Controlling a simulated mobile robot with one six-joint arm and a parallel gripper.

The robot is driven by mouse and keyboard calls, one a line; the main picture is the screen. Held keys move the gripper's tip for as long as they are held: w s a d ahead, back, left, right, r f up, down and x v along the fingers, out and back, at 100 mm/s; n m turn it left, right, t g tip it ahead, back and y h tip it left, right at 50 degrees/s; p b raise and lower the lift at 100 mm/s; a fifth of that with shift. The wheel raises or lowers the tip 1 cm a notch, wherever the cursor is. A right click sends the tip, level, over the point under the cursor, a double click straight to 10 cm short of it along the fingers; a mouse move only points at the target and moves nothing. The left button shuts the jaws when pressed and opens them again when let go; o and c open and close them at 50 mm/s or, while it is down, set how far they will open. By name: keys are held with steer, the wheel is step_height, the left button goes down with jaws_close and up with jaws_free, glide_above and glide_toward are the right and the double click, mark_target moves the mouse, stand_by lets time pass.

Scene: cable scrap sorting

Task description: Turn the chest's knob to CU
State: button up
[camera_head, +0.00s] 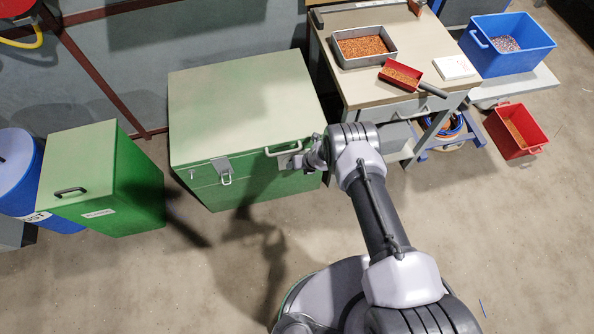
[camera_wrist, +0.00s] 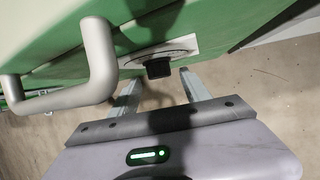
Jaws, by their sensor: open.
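The green chest (camera_head: 235,100) stands left of the table, its lid shut. In the wrist view its knob (camera_wrist: 159,68) is a small dark block on a pale plate (camera_wrist: 185,48) with a round dial. The dial's lettering and the knob's setting are not readable. My gripper (camera_wrist: 158,80) is open, with one finger on each side in front of the knob; I cannot tell whether either touches it. In the head view my gripper (camera_head: 300,161) is at the chest's front right, and the knob is not clearly visible there.
The chest's pale handle (camera_wrist: 98,60) is close to the left of my gripper. A latch (camera_head: 224,170) is on the chest's front. A green cabinet (camera_head: 90,145) stands left. The table (camera_head: 345,90) and a red bin (camera_head: 497,138) are right. Floor in front is clear.

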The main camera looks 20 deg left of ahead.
steer(key=shift+b+x, duration=0.45)
steer(key=shift+x, duration=0.55)
jaws_close()
steer(key=shift+r, duration=0.1)
